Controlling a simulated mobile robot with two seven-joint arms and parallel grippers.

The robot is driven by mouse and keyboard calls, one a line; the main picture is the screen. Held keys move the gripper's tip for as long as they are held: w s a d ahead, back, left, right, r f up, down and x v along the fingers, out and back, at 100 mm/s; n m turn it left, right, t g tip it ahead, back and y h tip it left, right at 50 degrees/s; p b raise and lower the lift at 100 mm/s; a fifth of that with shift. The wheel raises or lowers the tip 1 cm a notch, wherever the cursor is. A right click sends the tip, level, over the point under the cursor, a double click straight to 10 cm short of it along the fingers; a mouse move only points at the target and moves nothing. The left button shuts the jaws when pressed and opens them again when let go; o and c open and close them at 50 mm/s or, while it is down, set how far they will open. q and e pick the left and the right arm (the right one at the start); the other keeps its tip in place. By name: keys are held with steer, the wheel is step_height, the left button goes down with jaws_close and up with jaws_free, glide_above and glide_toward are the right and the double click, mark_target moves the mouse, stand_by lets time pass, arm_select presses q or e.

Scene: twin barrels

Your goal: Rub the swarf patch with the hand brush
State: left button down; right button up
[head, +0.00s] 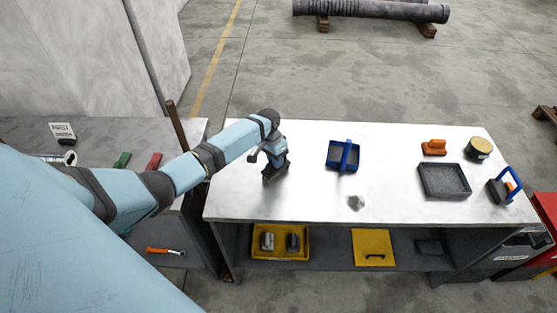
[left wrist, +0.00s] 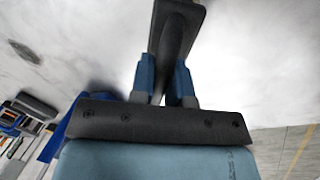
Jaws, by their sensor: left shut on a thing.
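My left gripper (head: 272,165) is over the left part of the metal bench top. It is shut on a dark handled object, which looks like the hand brush (head: 275,175). In the left wrist view, the blue fingers (left wrist: 163,85) grip the dark handle of the brush (left wrist: 178,25), with a wider dark block beyond them. I cannot tell whether the brush touches the bench. The swarf patch (head: 356,202), a small grey smudge, lies on the bench to the right of the gripper. It also shows at the left of the wrist view (left wrist: 25,52). My right gripper is not in view.
Further right are an orange block (head: 434,148), a round tin (head: 479,147), a dark tray (head: 466,183) and a blue-handled black item (head: 497,192). The bench around the patch is clear.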

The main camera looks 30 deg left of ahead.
arm_select(q)
steer(key=shift+r, duration=3)
steer(key=shift+r, duration=1.5)
